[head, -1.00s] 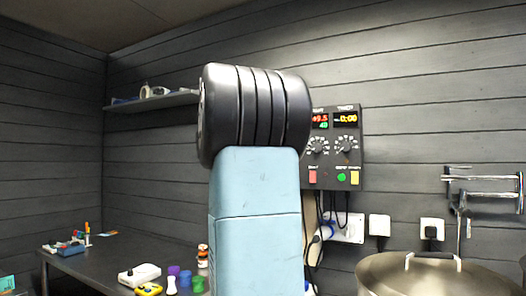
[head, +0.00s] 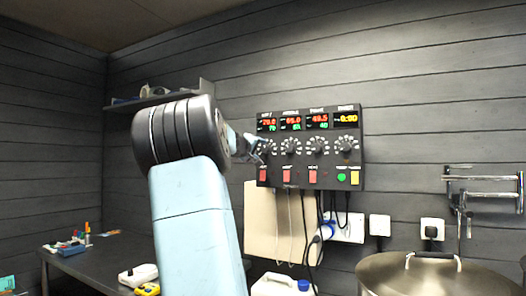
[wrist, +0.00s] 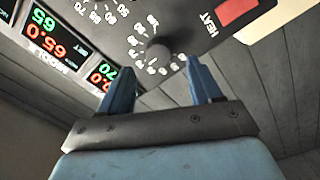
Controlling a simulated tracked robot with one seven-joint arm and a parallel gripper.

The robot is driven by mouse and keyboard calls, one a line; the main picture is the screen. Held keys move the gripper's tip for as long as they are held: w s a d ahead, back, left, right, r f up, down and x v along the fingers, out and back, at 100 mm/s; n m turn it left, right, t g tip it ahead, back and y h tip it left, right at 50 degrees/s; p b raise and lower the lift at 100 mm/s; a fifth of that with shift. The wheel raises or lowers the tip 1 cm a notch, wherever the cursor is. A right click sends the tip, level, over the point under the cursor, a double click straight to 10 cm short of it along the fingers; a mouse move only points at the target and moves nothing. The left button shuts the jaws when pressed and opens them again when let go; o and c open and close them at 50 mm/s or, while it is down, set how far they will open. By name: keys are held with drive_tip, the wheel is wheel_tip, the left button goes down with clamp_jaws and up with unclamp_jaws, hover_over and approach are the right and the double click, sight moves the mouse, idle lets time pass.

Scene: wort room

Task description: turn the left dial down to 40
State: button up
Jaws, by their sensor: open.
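The black control panel (head: 308,178) hangs on the far wall with a row of dials under lit displays. The left dial (wrist: 158,52) is a dark round knob ringed by white numbers; in the head view my gripper partly covers it. The left display (head: 266,123) seems to read 70.0 in red over 70 in green. My gripper (head: 258,148) is at the panel's left side. In the wrist view its two blue fingers (wrist: 160,64) are apart, with the knob in line with the gap between their tips. I cannot tell whether they touch it.
The second dial (head: 291,146) is close on the right, then two more dials. Red switches (head: 287,176) sit below. Cables hang under the panel. A steel kettle (head: 440,275) stands at lower right, a white jug (head: 278,287) below the panel, and a bench (head: 90,262) at left.

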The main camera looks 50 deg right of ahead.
sight(264, 150)
drive_tip(key=shift+x, duration=2.35)
drive_tip(key=shift+c, duration=0.4)
drive_tip(key=c, duration=1)
drive_tip(key=shift+o, duration=0.2)
drive_tip(key=shift+f, duration=0.1)
drive_tip(key=shift+n, duration=0.4)
drive_tip(key=n, duration=0.5)
drive_tip(key=shift+f, duration=0.1)
drive_tip(key=n, duration=0.6)
drive_tip(key=shift+n, duration=0.4)
drive_tip(key=n, duration=0.6)
drive_tip(key=shift+n, duration=2.7)
